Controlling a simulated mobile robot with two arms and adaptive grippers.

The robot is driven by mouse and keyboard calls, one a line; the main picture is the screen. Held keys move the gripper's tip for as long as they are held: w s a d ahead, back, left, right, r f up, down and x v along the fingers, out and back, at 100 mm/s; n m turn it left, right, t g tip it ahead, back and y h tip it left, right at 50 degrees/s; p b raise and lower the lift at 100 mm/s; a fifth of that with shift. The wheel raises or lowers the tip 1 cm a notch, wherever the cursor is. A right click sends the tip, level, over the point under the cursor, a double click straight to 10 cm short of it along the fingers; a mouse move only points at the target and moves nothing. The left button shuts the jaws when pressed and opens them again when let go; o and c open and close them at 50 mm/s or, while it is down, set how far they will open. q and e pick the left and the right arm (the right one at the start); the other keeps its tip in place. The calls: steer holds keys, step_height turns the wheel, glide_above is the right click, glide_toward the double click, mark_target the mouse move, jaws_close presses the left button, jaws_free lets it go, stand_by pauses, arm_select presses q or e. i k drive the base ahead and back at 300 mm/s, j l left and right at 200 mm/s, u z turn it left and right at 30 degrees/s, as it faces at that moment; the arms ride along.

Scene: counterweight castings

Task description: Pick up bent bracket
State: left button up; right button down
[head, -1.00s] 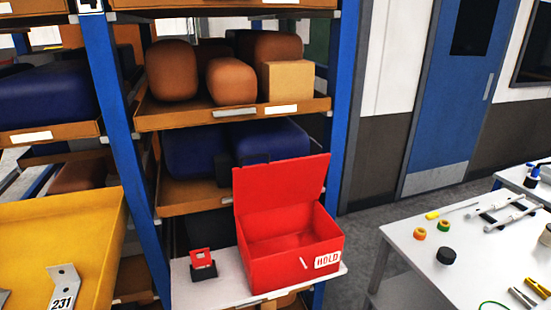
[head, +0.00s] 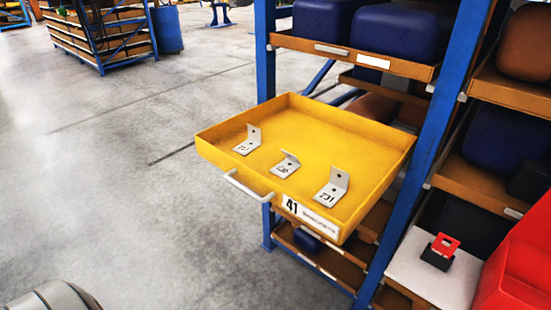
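Three L-shaped metal brackets with dark markings lie apart in an open yellow drawer (head: 235,171). The left bracket (head: 248,141) is near the drawer's left side. The middle bracket (head: 286,164) looks smaller, and its raised flange is short and leaning. The right bracket (head: 333,188) has a tall raised flange and lies near the front right corner. All three look bent at an angle; I cannot tell whether one is deformed. The markings are too small to read surely.
The drawer has a white front handle (head: 249,187) and a label reading 41. It juts from a blue-post rack (head: 430,140). A red bin (head: 515,270) and small red-and-black item (head: 440,251) are at right. Grey floor (head: 120,190) at left is open.

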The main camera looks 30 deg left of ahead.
mark_target(284, 170)
steer(key=u, duration=0.9)
steer(key=k+j+u, duration=0.1)
steer(key=k+u, duration=0.15)
steer(key=u, duration=0.25)
steer(key=k+j+u, duration=0.2)
steer(key=u, duration=0.3)
